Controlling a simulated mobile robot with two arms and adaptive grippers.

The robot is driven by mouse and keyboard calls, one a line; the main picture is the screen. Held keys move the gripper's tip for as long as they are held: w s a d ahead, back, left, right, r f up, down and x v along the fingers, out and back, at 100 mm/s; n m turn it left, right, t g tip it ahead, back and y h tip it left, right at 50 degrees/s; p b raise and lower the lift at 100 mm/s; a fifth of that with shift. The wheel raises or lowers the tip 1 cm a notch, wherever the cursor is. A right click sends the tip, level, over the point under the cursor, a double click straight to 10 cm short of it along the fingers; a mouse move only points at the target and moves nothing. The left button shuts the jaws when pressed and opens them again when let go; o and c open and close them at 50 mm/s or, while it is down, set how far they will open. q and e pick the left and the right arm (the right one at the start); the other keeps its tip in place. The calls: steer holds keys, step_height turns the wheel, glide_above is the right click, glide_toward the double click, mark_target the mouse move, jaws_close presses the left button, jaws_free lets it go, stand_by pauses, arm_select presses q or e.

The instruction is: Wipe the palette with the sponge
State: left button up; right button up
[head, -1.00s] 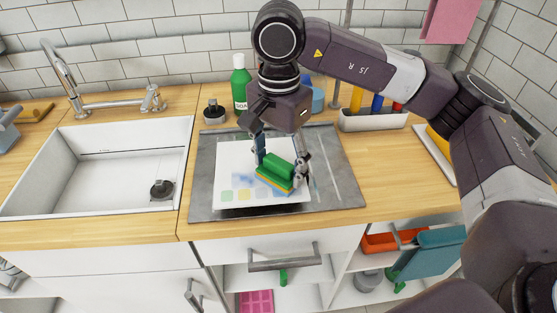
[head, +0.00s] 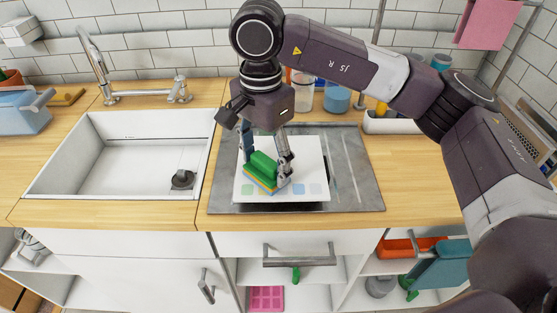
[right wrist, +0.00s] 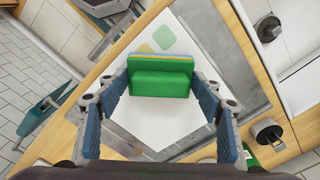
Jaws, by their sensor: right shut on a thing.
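The white palette (head: 312,160) lies on a grey sheet on the counter, with pale green, yellowish and blue squares along its near edge. The sponge (head: 262,170) has a thick green block over yellow and blue layers. It rests on or just above the palette's near left part; contact is hard to tell. My right gripper (head: 266,166) is shut on the sponge, a finger at each end. In the right wrist view the sponge (right wrist: 160,84) sits between the fingers, with bare white palette (right wrist: 160,120) around it. My left gripper is not in view.
The grey metal sheet (head: 362,180) extends right of the palette. A white sink (head: 120,165) is to the left, with a faucet (head: 90,60) behind. Jars (head: 337,98) and a white holder (head: 392,124) stand at the back. The counter right of the sheet is clear.

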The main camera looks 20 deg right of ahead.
mark_target(275, 154)
steer(key=shift+w+a, duration=0.1)
steer(key=shift+a, duration=0.35)
steer(key=shift+w+d, duration=0.3)
steer(key=shift+d, duration=0.25)
steer(key=shift+w+d+b, duration=0.2)
steer(key=shift+w+d, duration=0.05)
steer(key=shift+d, duration=0.35)
steer(key=shift+w+d+b, duration=0.15)
steer(key=shift+w+d, duration=0.1)
steer(key=shift+d, duration=0.3)
steer(key=shift+w+d, duration=0.4)
steer(key=shift+d, duration=0.45)
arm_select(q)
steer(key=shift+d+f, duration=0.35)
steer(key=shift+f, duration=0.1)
